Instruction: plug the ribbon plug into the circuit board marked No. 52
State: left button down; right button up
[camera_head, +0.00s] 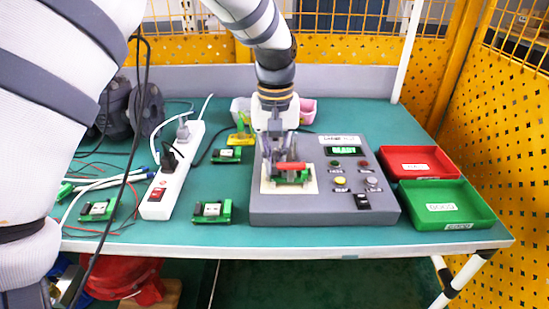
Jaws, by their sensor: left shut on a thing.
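My left gripper (280,158) points down over the grey test box (300,215), at a green circuit board (290,182) set in its pale recess. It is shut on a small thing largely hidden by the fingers. A red bar (291,166) lies right at the fingertips, above the board; I cannot tell whether it is held. Other green boards lie on the table: one (227,155) left of the box, one (212,211) near the front edge, one (98,210) at the far left. No number 52 is readable, and I cannot pick out the ribbon plug. My right gripper is not in view.
A red tray (418,162) and a green tray (445,203) stand right of the box. Pink and pale containers (307,110) stand behind.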

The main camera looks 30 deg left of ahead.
pick_arm(q)
jog(key=shift+f, duration=0.1)
jog(key=c, duration=1.6)
grip_release()
jog(key=o, duration=0.4)
jog(key=shift+r, duration=3.55)
